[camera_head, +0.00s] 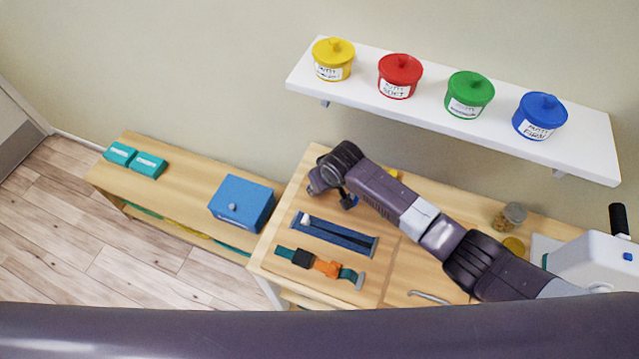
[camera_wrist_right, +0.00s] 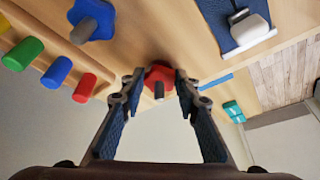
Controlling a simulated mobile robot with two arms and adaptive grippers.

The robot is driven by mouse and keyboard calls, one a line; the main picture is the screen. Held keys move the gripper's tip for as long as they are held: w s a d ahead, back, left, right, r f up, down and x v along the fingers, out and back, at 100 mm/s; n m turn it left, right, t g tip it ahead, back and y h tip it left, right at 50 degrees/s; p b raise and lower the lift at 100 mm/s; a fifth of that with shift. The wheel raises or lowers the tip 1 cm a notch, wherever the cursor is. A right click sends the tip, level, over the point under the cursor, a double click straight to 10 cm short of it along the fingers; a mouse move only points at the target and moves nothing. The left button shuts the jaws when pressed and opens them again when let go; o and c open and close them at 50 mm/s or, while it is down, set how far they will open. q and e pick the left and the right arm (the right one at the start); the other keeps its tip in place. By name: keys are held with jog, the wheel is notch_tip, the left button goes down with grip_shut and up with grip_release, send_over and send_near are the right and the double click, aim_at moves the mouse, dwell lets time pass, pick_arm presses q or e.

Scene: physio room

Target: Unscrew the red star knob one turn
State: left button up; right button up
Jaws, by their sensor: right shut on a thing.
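The red star knob (camera_wrist_right: 158,74), with a grey stem at its middle, shows in the right wrist view between the fingertips of my right gripper (camera_wrist_right: 159,80). The two fingers are shut on its sides. In the head view my right arm reaches in from the right over the wooden table (camera_head: 398,285), and its wrist hides the red knob. My left gripper is not in view.
A blue star knob (camera_wrist_right: 93,18) and several coloured cylinders (camera_wrist_right: 57,72) are nearby in the right wrist view. Blue strap device (camera_head: 334,232) and orange-teal strap (camera_head: 325,267) lie in front. A shelf (camera_head: 428,112) with several tubs is above; a blue box (camera_head: 241,203) stands left.

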jog(key=shift+d+f+n+g+y, duration=0.2)
jog(key=shift+n+g+y, duration=0.1)
jog(key=shift+n, duration=0.7)
jog(key=shift+d+f+n+b, duration=0.1)
jog(key=shift+n+b, duration=0.4)
jog(key=shift+n, duration=0.4)
jog(key=n+g+y+b, duration=0.1)
jog(key=n+b, duration=0.1)
jog(key=shift+w+f+n, duration=0.1)
jog(key=shift+w+n, duration=0.05)
jog(key=shift+n, duration=0.25)
jog(key=n+g+b, duration=0.1)
jog(key=n+b, duration=0.1)
jog(key=b, duration=0.1)
jog(key=n+g+b, duration=0.1)
jog(key=n+b, duration=0.2)
jog(key=shift+w+d+f+y, duration=0.1)
jog(key=shift+w+d+y, duration=0.1)
jog(key=shift+y, duration=0.2)
jog(key=shift+n+g+b, duration=0.6)
jog(key=shift+n+b, duration=0.8)
jog(key=shift+b, duration=0.15)
jog(key=o, duration=1.1)
jog(key=shift+w, duration=0.1)
jog(key=shift+o, duration=0.3)
jog(key=shift+w+r, duration=0.1)
jog(key=shift+r, duration=0.15)
